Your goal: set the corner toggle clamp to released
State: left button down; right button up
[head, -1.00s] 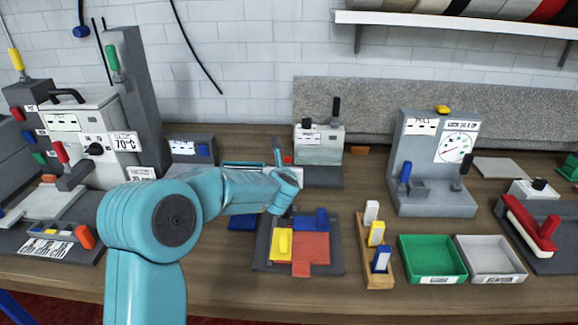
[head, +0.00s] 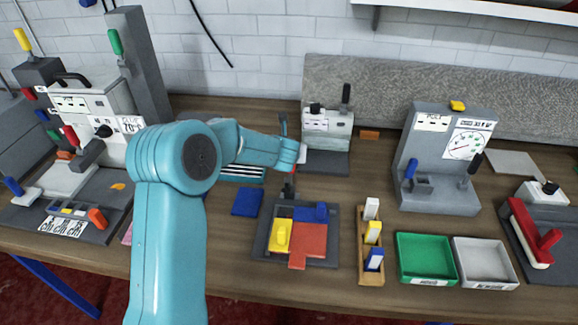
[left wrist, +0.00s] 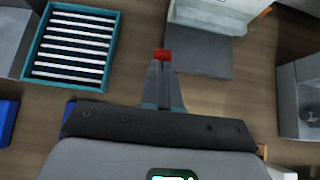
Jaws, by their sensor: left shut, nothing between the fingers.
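A dark grey corner fixture (head: 263,250) lies on the bench in the head view. My right gripper is not in view.
A teal striped rack (left wrist: 75,45) and a machine with a grey base (head: 327,163) stand behind. A wooden block holder (head: 364,262), green tray (head: 425,278) and grey tray (head: 485,282) are right of the fixture. A blue pad (head: 247,202) lies left of it.

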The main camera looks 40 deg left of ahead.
pick_arm(q)
jog(key=shift+w+a+f, duration=0.35)
jog(key=shift+a+f, duration=0.05)
jog(key=shift+f, duration=0.05)
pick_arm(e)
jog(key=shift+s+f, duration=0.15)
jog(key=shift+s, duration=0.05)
pick_arm(q)
jog(key=shift+r, duration=0.1)
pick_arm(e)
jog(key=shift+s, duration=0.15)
pick_arm(q)
jog(key=shift+r, duration=0.15)
